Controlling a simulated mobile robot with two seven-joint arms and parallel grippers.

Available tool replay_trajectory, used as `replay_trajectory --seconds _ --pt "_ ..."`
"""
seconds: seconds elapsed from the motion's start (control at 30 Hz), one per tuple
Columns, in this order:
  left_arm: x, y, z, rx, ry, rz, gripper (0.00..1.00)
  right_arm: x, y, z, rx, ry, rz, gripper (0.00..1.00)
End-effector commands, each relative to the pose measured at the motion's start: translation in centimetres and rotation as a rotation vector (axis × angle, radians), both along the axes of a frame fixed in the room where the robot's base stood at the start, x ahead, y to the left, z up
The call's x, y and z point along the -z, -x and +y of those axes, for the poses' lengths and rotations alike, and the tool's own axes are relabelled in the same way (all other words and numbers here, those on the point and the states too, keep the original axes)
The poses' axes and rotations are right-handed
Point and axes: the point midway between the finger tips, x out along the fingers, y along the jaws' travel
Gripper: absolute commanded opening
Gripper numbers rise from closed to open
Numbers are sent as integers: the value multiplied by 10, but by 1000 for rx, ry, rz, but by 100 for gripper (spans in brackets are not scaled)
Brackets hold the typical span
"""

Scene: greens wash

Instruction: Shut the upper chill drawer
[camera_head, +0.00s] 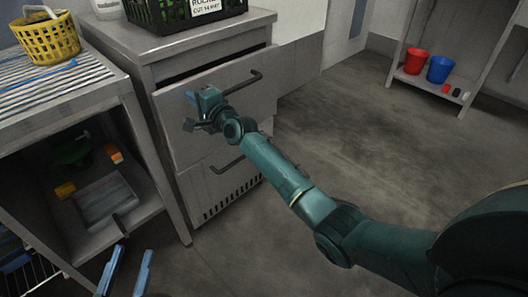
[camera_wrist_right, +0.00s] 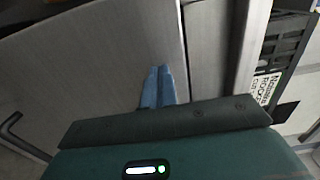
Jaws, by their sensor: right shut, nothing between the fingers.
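The upper chill drawer (camera_head: 210,112) is the top grey drawer of the cabinet below the black crate. It stands partly out, with a dark gap between its front and the worktop. Its dark bar handle (camera_head: 243,82) is to the right of my right gripper (camera_head: 189,110). That gripper is at the left part of the drawer front; its blue fingertips (camera_wrist_right: 159,86) are together and empty in the right wrist view, against the grey drawer front (camera_wrist_right: 120,50). I cannot tell whether they touch it. My left gripper (camera_head: 127,272) is low at the left, fingers apart and empty.
A lower drawer (camera_head: 215,188) sits beneath. A black crate (camera_head: 180,14) stands on the cabinet. At left, a bench with a yellow basket (camera_head: 48,38) and a shelf with a grey tray (camera_head: 105,196). Red (camera_head: 415,61) and blue (camera_head: 440,69) buckets stand at back right. The floor between is clear.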

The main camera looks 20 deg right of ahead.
Motion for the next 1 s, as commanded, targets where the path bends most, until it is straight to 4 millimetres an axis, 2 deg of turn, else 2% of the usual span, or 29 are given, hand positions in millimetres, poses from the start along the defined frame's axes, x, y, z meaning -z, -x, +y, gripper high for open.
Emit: replay_trajectory --seconds 0.4,1.0 --pt "0 -1 -1 7 26 -1 32 -1 -12 4 1 -1 -2 0" --pt "-6 -2 -1 5 16 -6 32 -4 -9 6 2 -2 -3 0"
